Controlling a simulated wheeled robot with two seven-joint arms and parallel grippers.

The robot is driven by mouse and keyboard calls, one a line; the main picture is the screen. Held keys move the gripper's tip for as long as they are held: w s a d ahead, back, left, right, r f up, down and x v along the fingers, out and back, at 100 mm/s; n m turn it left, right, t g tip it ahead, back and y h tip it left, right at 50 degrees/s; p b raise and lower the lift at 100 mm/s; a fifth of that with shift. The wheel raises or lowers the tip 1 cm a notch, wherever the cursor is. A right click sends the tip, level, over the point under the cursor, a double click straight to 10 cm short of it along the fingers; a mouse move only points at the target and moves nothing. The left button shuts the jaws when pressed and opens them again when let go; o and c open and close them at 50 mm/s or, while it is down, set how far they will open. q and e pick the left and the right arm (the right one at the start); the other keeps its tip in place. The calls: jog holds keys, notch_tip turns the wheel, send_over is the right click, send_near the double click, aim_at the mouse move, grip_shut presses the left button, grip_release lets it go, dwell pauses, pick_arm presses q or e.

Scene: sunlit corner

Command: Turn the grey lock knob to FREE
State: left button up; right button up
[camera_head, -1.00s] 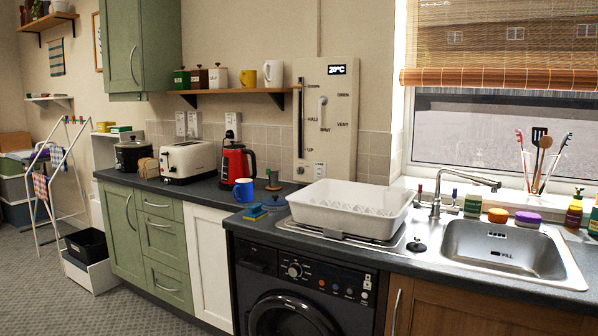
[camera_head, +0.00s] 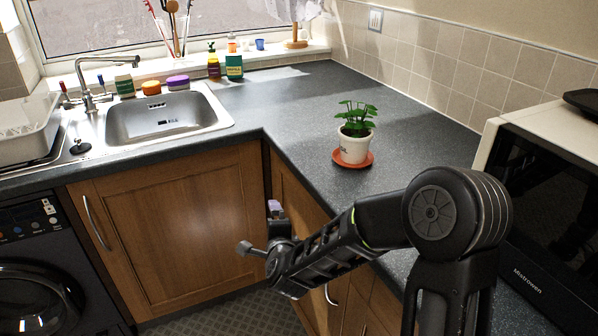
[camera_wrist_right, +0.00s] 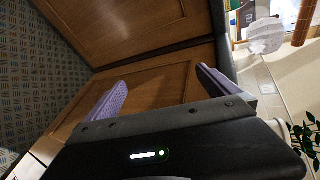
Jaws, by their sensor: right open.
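No grey lock knob can be made out in the current views. The pale wall panel seen earlier beside the window is out of frame now. My right gripper (camera_wrist_right: 161,77) is open and empty in the right wrist view, its two purple-padded fingers spread in front of the wooden cupboard doors (camera_wrist_right: 150,88). In the head view my right arm comes in from the right, and a purple fingertip shows near the cupboard corner. My left gripper is in neither current view.
A potted plant (camera_head: 354,145) on an orange saucer (camera_head: 367,161) stands on the right worktop (camera_head: 305,148). A microwave (camera_head: 545,215) is at the right. The sink (camera_head: 165,118) and a white dish rack (camera_head: 22,130) are at the left. Worktop between sink and plant is clear.

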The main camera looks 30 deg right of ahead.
jog(key=s+a+f+n+g+y+p, duration=0.2)
jog(key=s+a+f+n+g+y, duration=0.15)
jog(key=s+a+f+n, duration=0.5)
jog(key=s+a+f+n+g+y+p, duration=0.35)
jog(key=s+a+f+n, duration=0.2)
jog(key=s+f, duration=0.5)
pick_arm(q)
notch_tip(320, 180, up, 8)
jog(key=shift+f+p, duration=0.15)
jog(key=shift+p, duration=0.15)
pick_arm(e)
jog(key=s+a+f+n+g, duration=0.2)
jog(key=s+n, duration=0.1)
jog(key=s, duration=0.4)
jog(key=s+a+f+n+g, duration=0.2)
jog(key=s+n+g, duration=0.1)
jog(key=s, duration=0.3)
jog(key=shift+s+f+n+y, duration=0.15)
jog(key=shift+s+n+y, duration=0.15)
jog(key=shift+s+n, duration=0.1)
jog(key=shift+c, duration=0.2)
